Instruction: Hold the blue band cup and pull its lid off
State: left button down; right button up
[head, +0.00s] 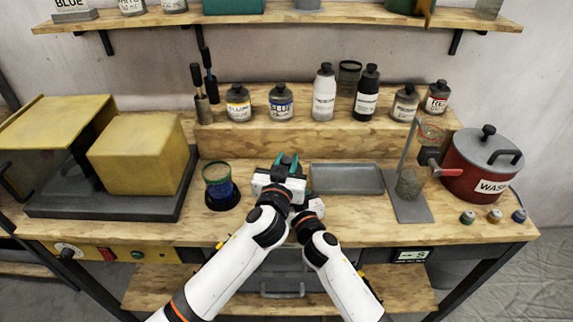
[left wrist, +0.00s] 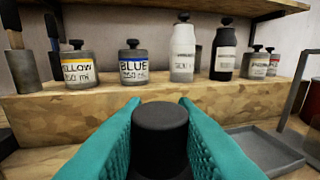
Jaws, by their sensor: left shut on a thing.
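My left gripper (head: 288,163) is over the middle of the bench with its teal fingers pointing to the back.
A grey tray (head: 346,179) lies right of my left gripper. A blue-filled glass (head: 218,186) stands to its left. A red WASTE pot (head: 483,168), a stand (head: 411,207) and small coloured-top pots (head: 494,216) are at the right. Several bottles line the step.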

aim_at(286, 160)
pick_arm(q)
jog(key=shift+r, duration=0.6)
pick_arm(e)
jog(key=shift+f, duration=0.1)
pick_arm(q)
jog(key=shift+r, duration=2)
pick_arm(e)
jog(key=o, duration=1.4)
jog(key=shift+o, duration=0.2)
